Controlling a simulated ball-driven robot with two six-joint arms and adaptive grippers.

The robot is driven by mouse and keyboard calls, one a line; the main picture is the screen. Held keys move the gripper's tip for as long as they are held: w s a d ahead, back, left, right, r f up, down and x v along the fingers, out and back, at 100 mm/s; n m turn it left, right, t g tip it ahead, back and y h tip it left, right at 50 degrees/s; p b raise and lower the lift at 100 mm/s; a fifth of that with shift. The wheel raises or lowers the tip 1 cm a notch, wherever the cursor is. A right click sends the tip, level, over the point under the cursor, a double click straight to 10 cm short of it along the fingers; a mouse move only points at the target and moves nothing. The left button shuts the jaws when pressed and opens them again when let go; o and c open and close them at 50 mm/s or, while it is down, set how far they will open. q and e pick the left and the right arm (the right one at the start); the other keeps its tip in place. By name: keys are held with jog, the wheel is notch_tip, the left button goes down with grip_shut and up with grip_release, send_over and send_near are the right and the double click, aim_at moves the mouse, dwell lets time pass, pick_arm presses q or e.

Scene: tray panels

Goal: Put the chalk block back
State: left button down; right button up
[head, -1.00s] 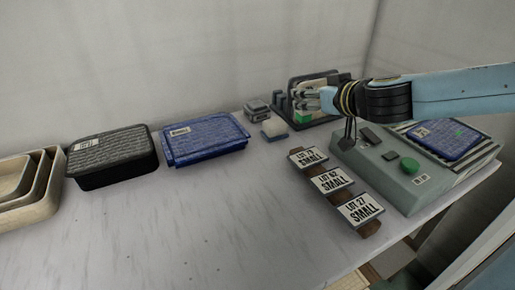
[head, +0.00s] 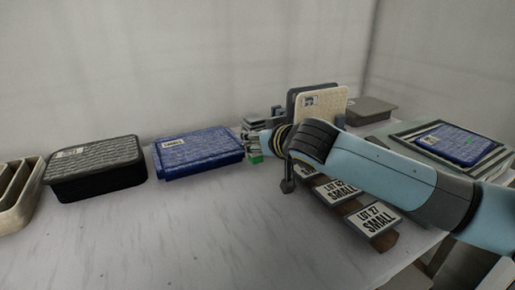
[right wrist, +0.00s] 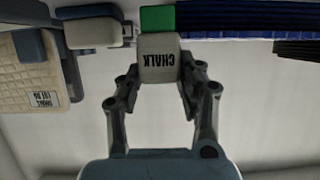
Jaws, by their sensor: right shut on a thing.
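The chalk block is a pale block marked CHALK, with a green end. It sits between the fingers of my right gripper (right wrist: 158,85) in the right wrist view, where the chalk block (right wrist: 158,65) reads upside down. My right gripper (head: 264,146) is shut on it. In the head view the green end of the chalk block (head: 255,158) shows low at the fingertips, just right of the blue tray; the arm and fingers hide most of the rest. I cannot tell whether it touches the table. My left gripper is not in view.
A blue lidded tray (head: 197,152) and a black one (head: 95,168) stand to the left, with wooden trays (head: 18,200) beyond. A rack holds an upright beige panel (head: 320,106). Label cards (head: 374,218) lie under my right arm. The front left table is clear.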

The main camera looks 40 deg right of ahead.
jog(key=shift+f, duration=0.75)
jog(key=shift+f, duration=0.1)
jog(key=o, duration=1.1)
jog(key=shift+o, duration=0.2)
jog(key=shift+r, duration=0.2)
jog(key=p+v, duration=0.2)
jog(key=v, duration=1)
